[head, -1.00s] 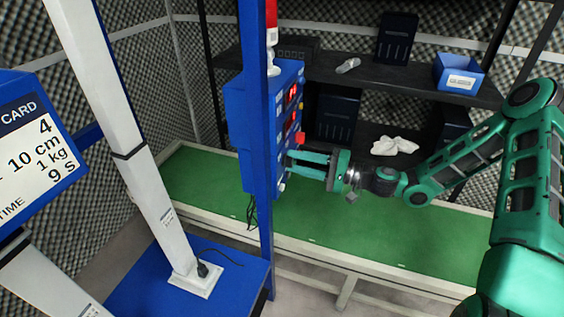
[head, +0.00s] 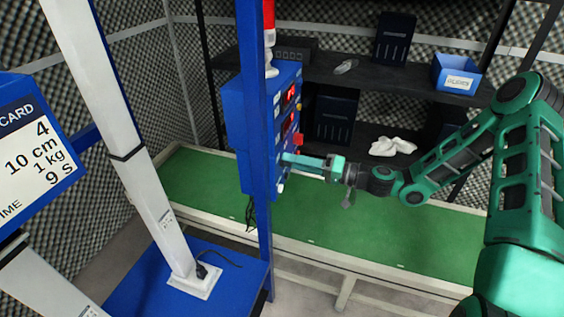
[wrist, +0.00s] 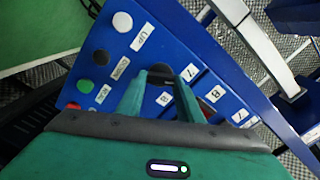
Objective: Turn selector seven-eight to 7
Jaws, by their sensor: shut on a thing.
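The blue control panel (head: 262,125) stands at the middle of the head view, its face turned right. My gripper (head: 286,160) reaches it from the right, fingertips at the lower part of the face. In the wrist view, my gripper (wrist: 164,76) is shut on a dark selector knob (wrist: 161,71). A label reading 7 (wrist: 190,72) lies just right of the knob, and one reading 8 (wrist: 165,98) lies below it, between the fingers. The fingers partly hide the knob, so I cannot tell which number it points to.
A blue post (head: 265,220) stands in front of the panel. A green-topped bench (head: 390,230) runs behind; shelves (head: 400,80) hold a blue bin (head: 457,75).

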